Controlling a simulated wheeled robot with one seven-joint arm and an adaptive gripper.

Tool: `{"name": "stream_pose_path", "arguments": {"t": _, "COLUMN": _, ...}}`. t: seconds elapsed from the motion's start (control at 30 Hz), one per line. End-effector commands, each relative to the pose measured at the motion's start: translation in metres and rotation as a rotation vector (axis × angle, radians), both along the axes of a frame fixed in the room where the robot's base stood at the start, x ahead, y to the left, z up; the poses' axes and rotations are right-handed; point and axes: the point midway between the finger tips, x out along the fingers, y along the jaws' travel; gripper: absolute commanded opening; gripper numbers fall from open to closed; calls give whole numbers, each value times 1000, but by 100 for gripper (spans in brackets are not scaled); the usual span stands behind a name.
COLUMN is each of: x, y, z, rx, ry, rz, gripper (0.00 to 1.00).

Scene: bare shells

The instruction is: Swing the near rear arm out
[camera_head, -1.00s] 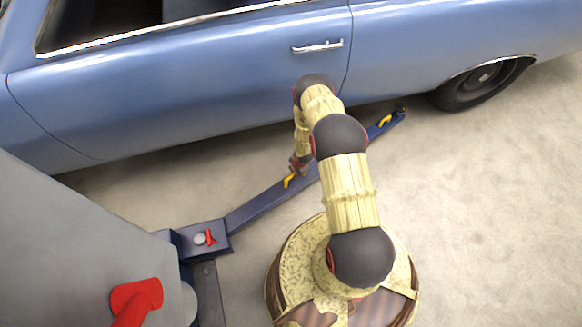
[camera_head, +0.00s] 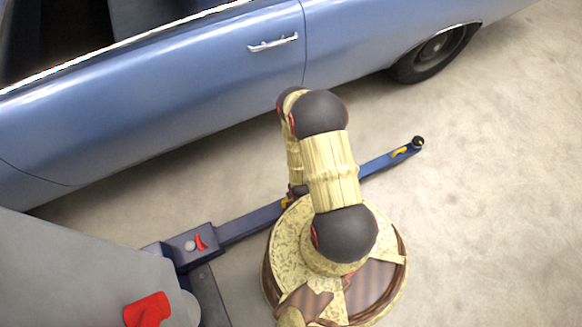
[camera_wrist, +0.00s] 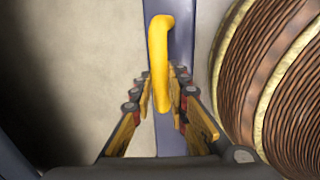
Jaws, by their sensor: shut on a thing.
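The near rear lift arm (camera_head: 250,222) is a long blue bar running from a pivot block at the lower left to a round pad (camera_head: 418,142) at its far end. The pad lies on open floor, clear of the blue car. A yellow handle (camera_wrist: 160,50) stands on the bar. My gripper (camera_head: 296,190) is at mid-bar, partly hidden by my own arm in the head view. In the wrist view, my gripper's fingers (camera_wrist: 160,92) are closed around the handle from both sides.
The blue car (camera_head: 200,80) stands behind the bar, its wheel (camera_head: 435,55) at upper right. A grey column (camera_head: 70,275) with a red part (camera_head: 147,308) fills the lower left. A red lever (camera_head: 201,242) sits on the pivot block. Floor at right is clear.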

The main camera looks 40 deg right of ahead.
Motion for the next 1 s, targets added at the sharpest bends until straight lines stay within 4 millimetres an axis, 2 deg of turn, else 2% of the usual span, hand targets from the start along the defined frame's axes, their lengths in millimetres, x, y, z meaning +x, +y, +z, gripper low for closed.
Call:
{"name": "stream_pose_path", "arguments": {"t": 0.03, "x": -12, "y": 5, "z": -1, "rx": 9, "ry": 19, "rz": -8, "gripper": 0}}
{"name": "stream_pose_path", "arguments": {"t": 0.2, "x": -15, "y": 6, "z": -1, "rx": 11, "ry": 25, "rz": -10, "gripper": 0}}
{"name": "stream_pose_path", "arguments": {"t": 0.23, "x": -16, "y": 6, "z": -1, "rx": 12, "ry": 26, "rz": -9, "gripper": 17}}
{"name": "stream_pose_path", "arguments": {"t": 0.53, "x": -15, "y": 6, "z": -1, "rx": 11, "ry": 25, "rz": -6, "gripper": 34}}
{"name": "stream_pose_path", "arguments": {"t": 1.0, "x": -9, "y": 4, "z": 0, "rx": 7, "ry": 16, "rz": -5, "gripper": 35}}
